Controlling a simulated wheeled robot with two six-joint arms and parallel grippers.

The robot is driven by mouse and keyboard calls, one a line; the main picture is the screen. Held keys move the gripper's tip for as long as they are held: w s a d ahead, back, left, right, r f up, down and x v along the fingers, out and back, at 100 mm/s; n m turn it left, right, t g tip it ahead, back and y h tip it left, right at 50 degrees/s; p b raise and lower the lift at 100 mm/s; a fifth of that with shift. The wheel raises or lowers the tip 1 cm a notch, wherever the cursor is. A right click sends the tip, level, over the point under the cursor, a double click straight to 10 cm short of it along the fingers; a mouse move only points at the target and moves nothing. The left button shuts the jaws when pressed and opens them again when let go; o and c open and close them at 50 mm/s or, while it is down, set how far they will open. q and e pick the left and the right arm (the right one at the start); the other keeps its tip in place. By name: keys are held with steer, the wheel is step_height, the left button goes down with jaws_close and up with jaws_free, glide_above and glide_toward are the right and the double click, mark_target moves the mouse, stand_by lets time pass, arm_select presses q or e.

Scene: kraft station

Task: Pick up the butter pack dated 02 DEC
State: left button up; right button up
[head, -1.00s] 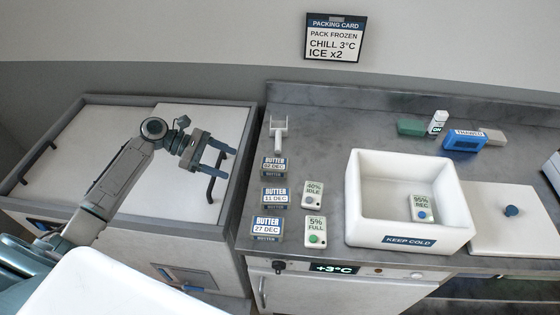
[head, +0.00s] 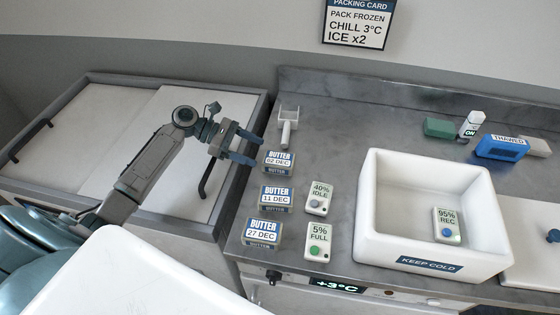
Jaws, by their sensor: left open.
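The butter pack dated 02 DEC (head: 279,163) lies on the grey counter near its left edge, at the back of a column of butter packs. The 11 DEC pack (head: 275,199) and the 27 DEC pack (head: 262,233) lie in front of it. My left gripper (head: 257,146) is open and empty, with its fingers pointing right. Its fingertips are just up and left of the 02 DEC pack in the picture; I cannot tell how high they are above the counter. My right gripper is not in view.
A white scoop (head: 287,127) lies behind the packs. Loggers marked 40% IDLE (head: 318,198) and 5% FULL (head: 319,242) lie to their right. A white KEEP COLD box (head: 375,225) holds a 95% REC logger (head: 447,225). A blue THAWED pack (head: 500,147) lies at the back right.

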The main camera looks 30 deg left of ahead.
mark_target(271, 157)
arm_select(q)
steer(key=x, duration=0.2)
steer(key=shift+d, duration=0.3)
steer(key=p+x, duration=0.2)
steer(key=x, duration=0.3)
steer(key=shift+w+d+f, duration=0.1)
steer(key=shift+d+f, duration=0.1)
steer(key=c, duration=0.9)
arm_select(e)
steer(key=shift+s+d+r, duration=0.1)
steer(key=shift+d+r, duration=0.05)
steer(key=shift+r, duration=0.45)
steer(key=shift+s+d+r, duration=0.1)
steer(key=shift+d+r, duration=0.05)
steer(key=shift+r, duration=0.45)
arm_select(q)
steer(key=shift+a+r, duration=0.1)
steer(key=shift+r, duration=0.05)
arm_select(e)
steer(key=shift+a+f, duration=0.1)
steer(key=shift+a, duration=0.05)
